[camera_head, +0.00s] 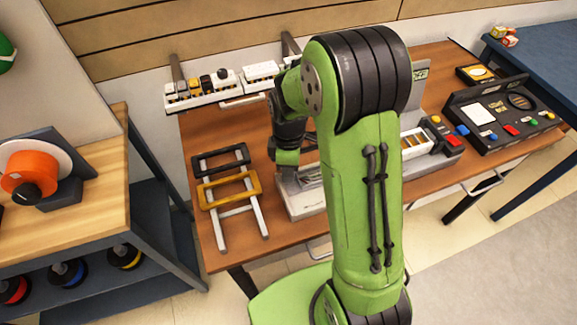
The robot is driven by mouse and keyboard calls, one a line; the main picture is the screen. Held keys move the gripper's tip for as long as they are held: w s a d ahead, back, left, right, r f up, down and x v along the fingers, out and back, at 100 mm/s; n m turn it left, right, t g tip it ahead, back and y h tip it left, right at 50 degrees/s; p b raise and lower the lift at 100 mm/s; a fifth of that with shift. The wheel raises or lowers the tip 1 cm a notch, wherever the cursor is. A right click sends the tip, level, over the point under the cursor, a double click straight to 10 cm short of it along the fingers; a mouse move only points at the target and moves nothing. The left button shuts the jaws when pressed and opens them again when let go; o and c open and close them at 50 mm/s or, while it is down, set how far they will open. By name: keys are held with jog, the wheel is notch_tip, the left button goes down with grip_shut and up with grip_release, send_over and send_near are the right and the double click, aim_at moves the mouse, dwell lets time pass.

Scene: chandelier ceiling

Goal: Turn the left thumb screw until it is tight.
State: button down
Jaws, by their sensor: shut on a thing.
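My arm rises in the middle of the head view and bends down over the wooden workbench (222,243). Its wrist end is just above the left part of a grey metal fixture (300,207). My gripper's jaws are hidden behind my arm, so what they touch does not show. No thumb screw can be made out; the middle of the fixture is hidden by my arm.
Left of the fixture stands a rack with a black and a yellow handle (232,188). At the back is a shelf with small parts (207,90). On the right are a tray (415,143), coloured buttons and a black control panel (500,112). An orange spool (30,172) stands at left.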

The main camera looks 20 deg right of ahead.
jog(key=m, duration=0.4)
jog(key=shift+m, duration=0.3)
jog(key=m, duration=1)
jog(key=shift+m+t+p, duration=0.3)
jog(key=shift+m, duration=0.1)
jog(key=m, duration=0.4)
jog(key=shift+m, duration=0.3)
jog(key=c, duration=0.9)
grip_release()
jog(key=shift+s, duration=0.1)
jog(key=shift+o, duration=0.2)
jog(key=shift+r, duration=0.15)
